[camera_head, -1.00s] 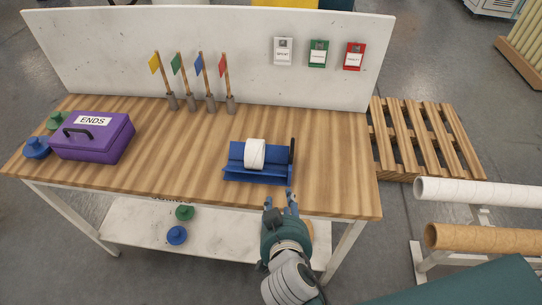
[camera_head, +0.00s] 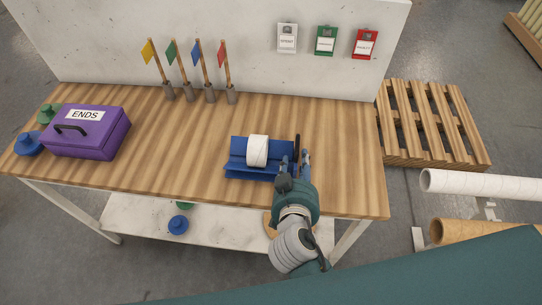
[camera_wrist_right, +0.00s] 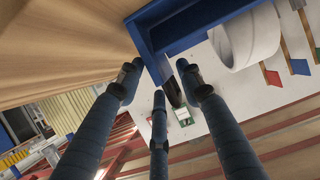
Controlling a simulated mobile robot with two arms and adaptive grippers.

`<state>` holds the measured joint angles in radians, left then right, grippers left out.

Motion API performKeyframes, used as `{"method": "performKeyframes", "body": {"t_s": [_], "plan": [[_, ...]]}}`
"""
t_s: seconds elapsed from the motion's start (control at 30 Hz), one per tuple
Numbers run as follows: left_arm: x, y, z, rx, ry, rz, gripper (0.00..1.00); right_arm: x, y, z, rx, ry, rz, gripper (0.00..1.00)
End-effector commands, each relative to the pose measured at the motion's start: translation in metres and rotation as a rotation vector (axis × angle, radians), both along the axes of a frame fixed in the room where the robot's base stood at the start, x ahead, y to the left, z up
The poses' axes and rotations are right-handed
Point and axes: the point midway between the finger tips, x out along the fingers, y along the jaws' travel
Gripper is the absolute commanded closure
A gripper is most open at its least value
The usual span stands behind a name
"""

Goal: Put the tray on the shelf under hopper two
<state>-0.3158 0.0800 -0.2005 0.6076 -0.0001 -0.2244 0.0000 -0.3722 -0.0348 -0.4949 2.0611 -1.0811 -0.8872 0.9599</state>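No tray and no hopper can be made out. A lower white shelf (camera_head: 150,218) runs under the wooden workbench (camera_head: 180,135). A blue rewinding stand (camera_head: 245,172) with a white tape roll (camera_head: 257,150) sits on the bench and has an upright black handle (camera_head: 296,145) at its right end. My right gripper (camera_head: 294,157) is at this right end, near the handle. In the right wrist view its fingers (camera_wrist_right: 160,72) are spread, with the dark handle (camera_wrist_right: 172,92) between them; I cannot tell whether they touch it. My left gripper is out of view.
A purple ENDS box (camera_head: 92,135) stands on the bench's left side, beside blue (camera_head: 28,145) and green (camera_head: 48,112) knobbed pieces. Several small flags stand along the back panel (camera_head: 200,45). A blue knobbed piece (camera_head: 178,225) is on the lower shelf. The bench middle is clear.

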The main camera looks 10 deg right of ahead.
Motion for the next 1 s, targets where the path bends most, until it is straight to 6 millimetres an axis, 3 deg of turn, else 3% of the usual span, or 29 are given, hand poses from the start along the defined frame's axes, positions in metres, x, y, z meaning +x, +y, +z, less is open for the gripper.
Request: {"method": "performKeyframes", "body": {"t_s": [0.17, 0.33, 0.47, 0.63, 0.8, 1.0], "plan": [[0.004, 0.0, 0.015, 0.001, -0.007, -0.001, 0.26, 0.02, -0.006, -0.01, -0.006, 0.0, 0.001, 0.64], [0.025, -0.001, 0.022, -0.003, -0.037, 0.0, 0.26, 0.038, -0.011, -0.021, -0.003, 0.001, 0.001, 0.64], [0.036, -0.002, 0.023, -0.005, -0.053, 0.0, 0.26, 0.042, -0.012, -0.025, 0.0, 0.002, 0.0, 0.64], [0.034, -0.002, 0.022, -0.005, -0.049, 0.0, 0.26, 0.042, -0.012, -0.026, 0.001, 0.002, 0.0, 0.64], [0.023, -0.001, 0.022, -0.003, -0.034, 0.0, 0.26, 0.042, -0.012, -0.025, 0.0, 0.001, 0.0, 0.97], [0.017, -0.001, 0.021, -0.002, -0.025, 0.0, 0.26, 0.042, -0.012, -0.024, 0.001, -0.002, 0.001, 1.0]]}}
